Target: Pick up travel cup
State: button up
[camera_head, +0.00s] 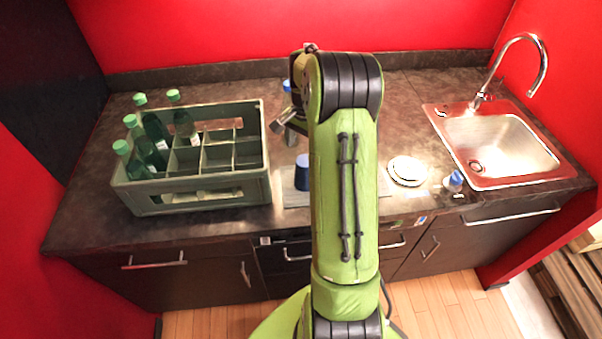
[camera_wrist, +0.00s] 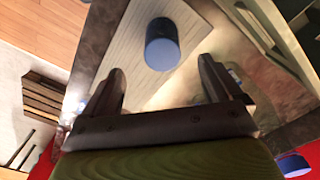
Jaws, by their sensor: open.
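A dark blue cup (camera_head: 303,172), which I take to be the travel cup, stands on a pale board (camera_head: 292,198) near the counter's front edge. In the wrist view the cup (camera_wrist: 162,45) shows as a blue cylinder on the wood-grained board (camera_wrist: 130,57), beyond and between my fingertips. My gripper (camera_head: 287,122) is open and empty, above and behind the cup in the head view. Its two fingers also show spread apart in the wrist view (camera_wrist: 163,80). My arm hides part of the board and counter.
A green crate (camera_head: 195,195) with several green bottles stands left of the cup. White plates (camera_head: 407,170), a small blue-topped item (camera_head: 453,182) and a sink (camera_head: 505,145) are on the right. Another blue object (camera_head: 287,86) is at the back, partly hidden.

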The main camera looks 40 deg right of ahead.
aim_at(305, 160)
jog(key=f, duration=0.9)
jog(key=shift+w+d+f, duration=0.15)
jog(key=shift+w+f, duration=0.05)
jog(key=shift+f, duration=0.15)
jog(key=shift+c, duration=0.7)
jog(key=shift+r, duration=0.1)
jog(key=c, duration=1.2)
